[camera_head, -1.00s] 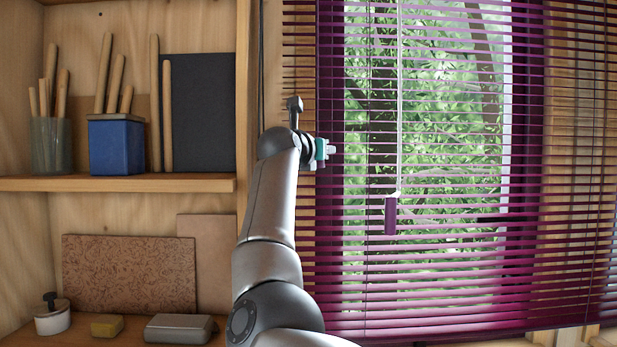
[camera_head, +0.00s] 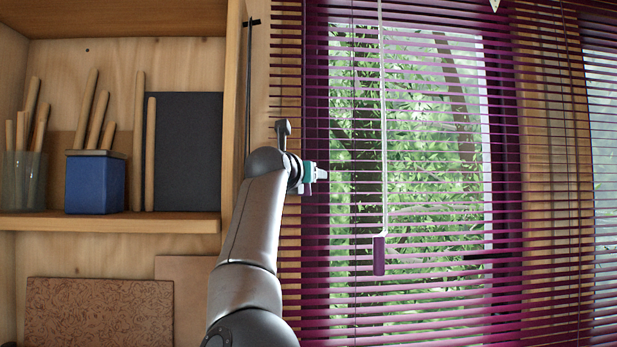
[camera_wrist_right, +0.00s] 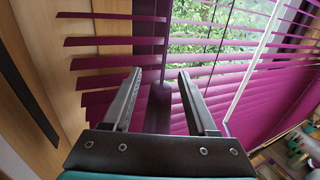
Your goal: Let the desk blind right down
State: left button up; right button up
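The purple blind (camera_head: 310,262) hangs across the window, its slats spread and tilted so the greenery shows between them. Its lower edge is outside the head view. A white cord (camera_head: 383,120) hangs in front of it and ends in a purple cylindrical pull (camera_head: 379,256). My right gripper (camera_head: 318,175) is at the blind's left side, left of the pull and above it in the picture. In the right wrist view its two fingers (camera_wrist_right: 155,98) are apart, with nothing visibly held. Slats (camera_wrist_right: 115,62) and the cord (camera_wrist_right: 255,62) show beyond them. My left gripper is not in view.
A wooden shelf (camera_head: 110,224) at left holds a blue box (camera_head: 95,186), a glass jar (camera_head: 30,182) of rods and a dark panel (camera_head: 188,150). A wooden upright (camera_head: 232,120) stands between shelf and blind. A dark strip (camera_head: 249,90) runs along the wall beside it.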

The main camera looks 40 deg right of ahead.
jog(key=shift+f, duration=0.1)
jog(key=b+v, duration=0.7)
jog(key=v, duration=0.8)
jog(key=shift+b, duration=0.3)
